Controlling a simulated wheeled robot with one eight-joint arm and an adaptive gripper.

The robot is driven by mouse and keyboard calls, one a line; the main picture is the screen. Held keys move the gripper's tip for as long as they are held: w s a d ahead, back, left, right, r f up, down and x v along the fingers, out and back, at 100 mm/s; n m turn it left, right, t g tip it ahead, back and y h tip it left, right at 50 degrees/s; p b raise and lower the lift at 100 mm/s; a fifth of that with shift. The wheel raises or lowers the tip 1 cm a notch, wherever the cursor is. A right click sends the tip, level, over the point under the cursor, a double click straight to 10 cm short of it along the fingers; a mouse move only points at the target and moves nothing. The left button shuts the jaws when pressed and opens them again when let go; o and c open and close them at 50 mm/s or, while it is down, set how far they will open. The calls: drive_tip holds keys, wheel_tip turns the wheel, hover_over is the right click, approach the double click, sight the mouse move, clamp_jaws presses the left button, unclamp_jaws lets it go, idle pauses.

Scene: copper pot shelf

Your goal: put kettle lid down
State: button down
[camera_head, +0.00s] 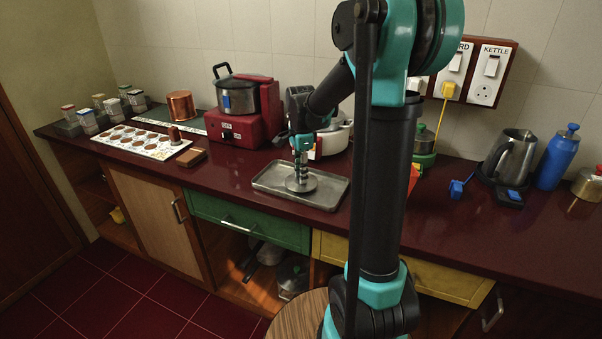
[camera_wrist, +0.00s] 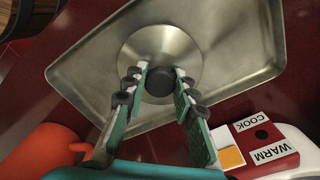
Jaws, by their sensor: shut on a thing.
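The kettle lid (camera_head: 300,185) is a round steel disc with a black knob. It is level, at the middle of the metal tray (camera_head: 330,194) on the counter; I cannot tell whether it touches the tray. My gripper (camera_head: 301,165) points straight down over it. In the wrist view my gripper (camera_wrist: 160,76) has its two fingers on either side of the black knob, shut on it, and the lid (camera_wrist: 150,40) spreads out under the fingertips. The tray (camera_wrist: 240,75) holds nothing else. A steel kettle (camera_head: 512,157) stands at the right by the wall.
A red cooker (camera_head: 236,130) with a pot on it stands behind left of the tray. A white rice cooker (camera_head: 334,138) is close behind it. An orange object (camera_wrist: 50,150) is near in the wrist view. A blue bottle (camera_head: 556,158) stands far right. The counter's front edge runs close to the tray.

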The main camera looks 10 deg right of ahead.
drive_tip(key=c, duration=1.2)
unclamp_jaws()
wheel_tip(320, 180, up, 12)
drive_tip(key=shift+r, duration=0.1)
